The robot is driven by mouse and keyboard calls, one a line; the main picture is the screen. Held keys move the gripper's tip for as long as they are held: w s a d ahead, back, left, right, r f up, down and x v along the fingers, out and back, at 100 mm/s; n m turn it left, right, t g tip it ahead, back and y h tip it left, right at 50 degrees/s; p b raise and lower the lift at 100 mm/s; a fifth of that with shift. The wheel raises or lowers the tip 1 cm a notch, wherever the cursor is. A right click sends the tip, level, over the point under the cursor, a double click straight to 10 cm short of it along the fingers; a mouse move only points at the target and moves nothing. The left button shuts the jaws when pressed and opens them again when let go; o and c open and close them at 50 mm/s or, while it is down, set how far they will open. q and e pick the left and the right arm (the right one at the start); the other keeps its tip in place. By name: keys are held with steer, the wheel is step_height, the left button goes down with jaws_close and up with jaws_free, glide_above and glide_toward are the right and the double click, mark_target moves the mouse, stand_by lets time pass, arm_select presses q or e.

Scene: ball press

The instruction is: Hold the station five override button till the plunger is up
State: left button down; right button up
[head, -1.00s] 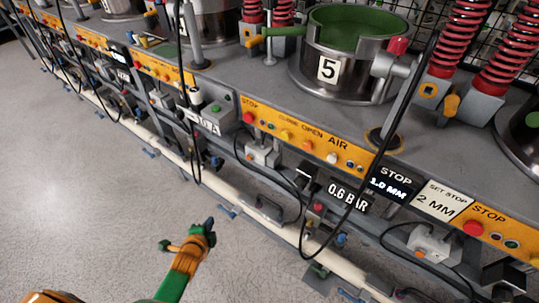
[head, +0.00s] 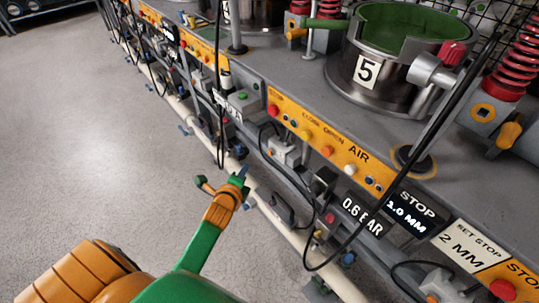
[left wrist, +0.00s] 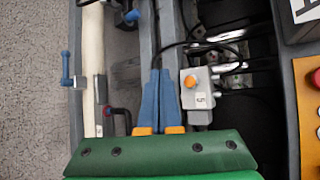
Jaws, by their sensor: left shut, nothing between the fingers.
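The station five pot (head: 367,72) is a steel cylinder with a green inside and a white 5 label, on the bench in the head view. Below the orange panel, a small grey box (head: 285,151) hangs under the bench edge. In the left wrist view a grey box (left wrist: 197,98) carries a 5 label and an orange button (left wrist: 190,81). My left gripper (head: 241,174) is shut and empty, left of and below the box. In the left wrist view its blue fingers (left wrist: 160,74) are together, just left of the box, apart from the button. I cannot make out the plunger.
The orange panel (head: 330,140) with several buttons runs along the bench front. A black cable (head: 345,215) loops down before it. A pale pipe (head: 298,243) runs low along the bench. Open grey floor (head: 90,130) lies to the left.

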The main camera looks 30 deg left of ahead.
mark_target(271, 152)
arm_select(q)
steer(key=w+d+b, duration=0.2)
steer(key=w, duration=0.4)
steer(key=shift+d+b, duration=0.2)
steer(key=shift+b, duration=0.1)
stand_by(0.3)
stand_by(1.3)
steer(key=shift+w+d, duration=0.2)
steer(key=shift+w, duration=0.15)
